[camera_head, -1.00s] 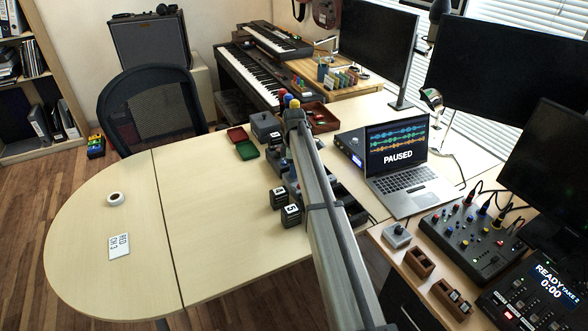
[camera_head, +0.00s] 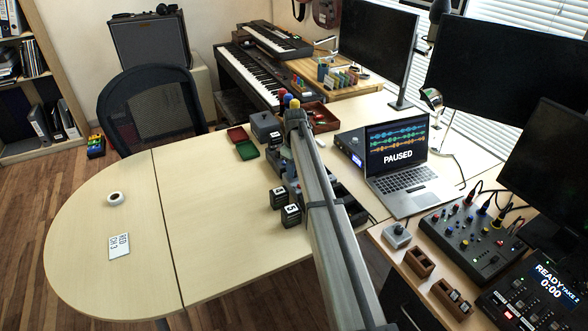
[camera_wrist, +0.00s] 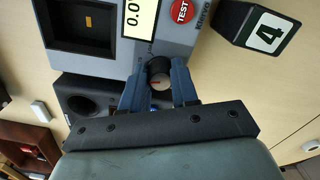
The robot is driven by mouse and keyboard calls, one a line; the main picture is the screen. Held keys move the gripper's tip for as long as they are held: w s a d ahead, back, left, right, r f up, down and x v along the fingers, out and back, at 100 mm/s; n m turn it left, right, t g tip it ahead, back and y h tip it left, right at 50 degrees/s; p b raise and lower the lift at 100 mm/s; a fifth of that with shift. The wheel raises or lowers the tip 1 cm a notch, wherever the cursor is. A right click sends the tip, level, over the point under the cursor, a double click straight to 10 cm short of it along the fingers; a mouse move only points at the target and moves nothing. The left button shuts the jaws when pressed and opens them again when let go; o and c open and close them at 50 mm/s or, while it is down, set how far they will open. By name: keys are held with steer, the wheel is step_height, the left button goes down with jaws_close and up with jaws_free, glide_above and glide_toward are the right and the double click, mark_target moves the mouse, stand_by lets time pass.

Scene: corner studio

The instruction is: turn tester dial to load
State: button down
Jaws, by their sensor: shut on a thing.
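The tester (camera_wrist: 112,58) fills the upper middle of the wrist view, with a pale display (camera_wrist: 142,20) reading "0.0" before it is cut off, and a red TEST button (camera_wrist: 182,10). Its dial (camera_wrist: 160,76) is a small dark knob with a grey face and a red mark pointing left in the picture. My gripper (camera_wrist: 160,92) is shut on the dial, with a blue finger on each side of it. In the head view my arm hides the dial and the fingers.
A black block marked 4 (camera_wrist: 262,32) stands close beside the tester; one marked 5 (camera_head: 291,216) is near it in the head view. A grey box (camera_head: 265,126) and red and green trays (camera_head: 247,151) lie beyond. The left tabletop is mostly clear.

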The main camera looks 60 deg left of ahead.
steer(key=m, duration=1.1)
steer(key=shift+s+m, duration=0.1)
steer(key=shift+m, duration=0.2)
stand_by(0.4)
steer(key=c, duration=0.8)
jaws_free()
steer(key=shift+c, duration=0.2)
step_height(320, 180, up, 14)
steer(key=shift+d, duration=0.15)
steer(key=shift+f, duration=0.1)
